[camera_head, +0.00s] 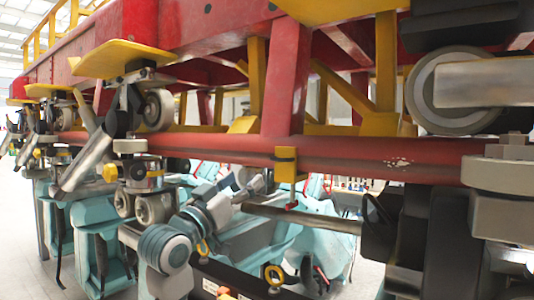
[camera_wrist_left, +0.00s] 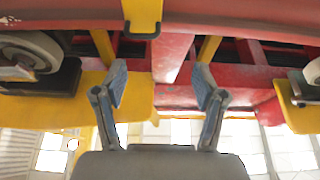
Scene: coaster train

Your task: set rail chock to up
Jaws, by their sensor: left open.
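A yellow block (camera_head: 286,163) is fitted around the red rail, with a small red tip (camera_head: 291,205) below it. It is the likeliest rail chock, but I cannot tell for certain. A grey flat bar (camera_head: 310,218) lies level just under the red tip. My left gripper (camera_head: 240,182) is under the rail, left of the yellow block and apart from it. In the left wrist view its two fingers (camera_wrist_left: 160,90) are spread and empty, and a yellow bracket (camera_wrist_left: 142,17) shows above them at the top edge. My right gripper is not in view.
The red rail (camera_head: 400,165) runs across the view under the red and yellow car frame (camera_head: 284,90). Wheel assemblies flank the area: a large grey wheel (camera_head: 450,92) at right and smaller wheels (camera_head: 158,110) at left. Room beneath the rail is tight.

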